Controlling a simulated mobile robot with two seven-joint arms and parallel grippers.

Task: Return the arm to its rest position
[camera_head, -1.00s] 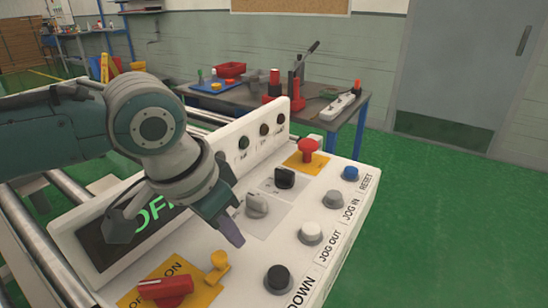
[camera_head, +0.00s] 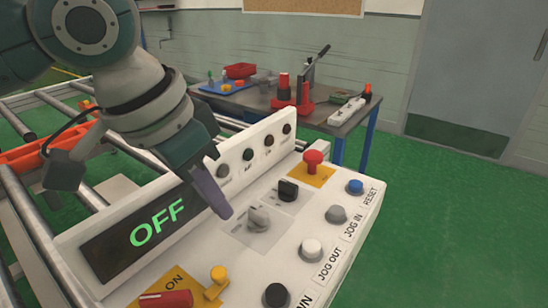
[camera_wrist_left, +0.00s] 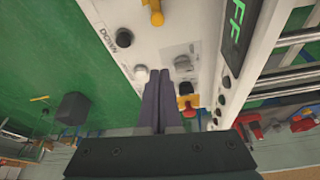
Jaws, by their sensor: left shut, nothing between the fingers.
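My left gripper (camera_head: 226,212) is over the control panel (camera_head: 290,262) in the head view, its fingers pointing down beside a grey knob (camera_head: 259,218). The fingers are shut and empty; they also show together in the left wrist view (camera_wrist_left: 159,76), with the panel behind them. My left arm comes in from the upper left. I cannot tell whether the fingertips touch the panel. My right gripper is not in view. The panel display (camera_head: 157,226) reads OFF in green.
The panel carries a red mushroom button (camera_head: 313,161), a black knob (camera_head: 288,190), a red switch (camera_head: 166,299) and several push buttons. Metal rollers (camera_head: 35,235) lie at the left. A workbench (camera_head: 240,100) with tools stands behind. Green floor (camera_head: 450,220) is free at the right.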

